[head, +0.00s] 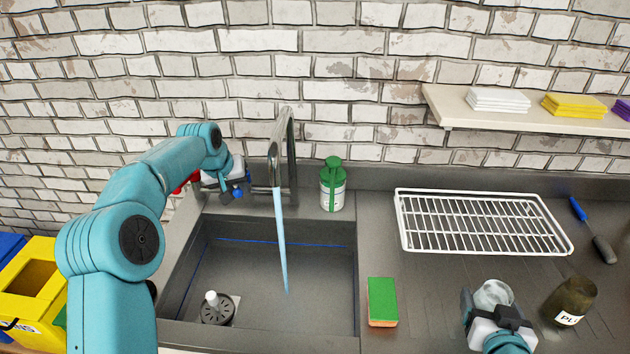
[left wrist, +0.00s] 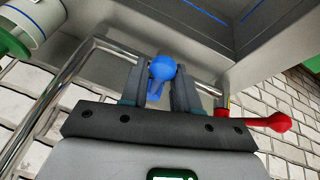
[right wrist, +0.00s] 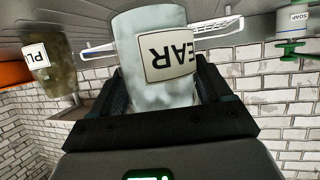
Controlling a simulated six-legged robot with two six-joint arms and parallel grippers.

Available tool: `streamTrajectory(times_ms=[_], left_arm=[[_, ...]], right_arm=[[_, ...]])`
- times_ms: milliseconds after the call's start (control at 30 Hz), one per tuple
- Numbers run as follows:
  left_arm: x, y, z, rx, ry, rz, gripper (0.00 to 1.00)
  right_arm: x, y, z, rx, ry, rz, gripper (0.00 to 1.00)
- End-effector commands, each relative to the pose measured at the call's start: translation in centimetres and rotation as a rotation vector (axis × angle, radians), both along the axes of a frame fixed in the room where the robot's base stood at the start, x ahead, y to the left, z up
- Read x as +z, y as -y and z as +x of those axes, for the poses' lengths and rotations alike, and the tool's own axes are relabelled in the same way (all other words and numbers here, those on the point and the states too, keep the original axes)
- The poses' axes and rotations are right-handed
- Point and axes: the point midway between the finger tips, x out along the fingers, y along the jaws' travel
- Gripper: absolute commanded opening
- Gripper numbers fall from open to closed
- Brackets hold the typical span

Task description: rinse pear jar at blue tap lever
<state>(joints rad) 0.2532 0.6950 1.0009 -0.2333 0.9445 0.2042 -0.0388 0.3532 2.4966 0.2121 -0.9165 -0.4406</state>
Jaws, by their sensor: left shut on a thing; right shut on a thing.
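The blue tap lever (left wrist: 163,72) sits between the fingers of my left gripper (left wrist: 160,88), which is shut on it. In the head view my left gripper (head: 234,186) is left of the tap (head: 287,150). Water (head: 280,240) runs from the tap into the sink (head: 255,270). My right gripper (head: 498,325) is shut on the pear jar (right wrist: 158,60), whose label reads "EAR" upside down in the right wrist view. In the head view the pear jar (head: 493,293) is over the counter, right of the sponge, away from the stream. Its lower part is hidden by the gripper.
A red lever (left wrist: 270,122) is beside the blue one. A green soap bottle (head: 333,185) stands behind the sink. A sponge (head: 382,302) lies right of the sink. A dark jar (head: 568,300) is right of my right gripper. A white rack (head: 480,225) lies behind.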

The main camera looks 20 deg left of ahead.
Motion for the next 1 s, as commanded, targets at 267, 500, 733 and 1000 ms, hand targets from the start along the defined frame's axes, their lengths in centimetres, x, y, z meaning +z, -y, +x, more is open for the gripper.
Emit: streamTrajectory(times_ms=[267,500,733,1000], left_arm=[[0.0,0.1,0.0,-0.001,0.000,-0.001,0.40],[0.0,0.0,0.0,-0.001,0.000,-0.001,0.40],[2.4,0.0,-1.0,-0.002,0.004,0.001,0.40],[8.0,0.0,-3.6,-0.002,0.004,0.000,0.40]], right_arm=[[0.1,0.0,0.0,0.000,0.001,0.000,0.42],[0.1,0.0,0.0,0.000,0.001,0.000,0.42],[-0.2,0.0,0.0,0.000,0.001,0.000,0.42],[-0.4,0.0,0.0,0.000,0.001,0.000,0.42]])
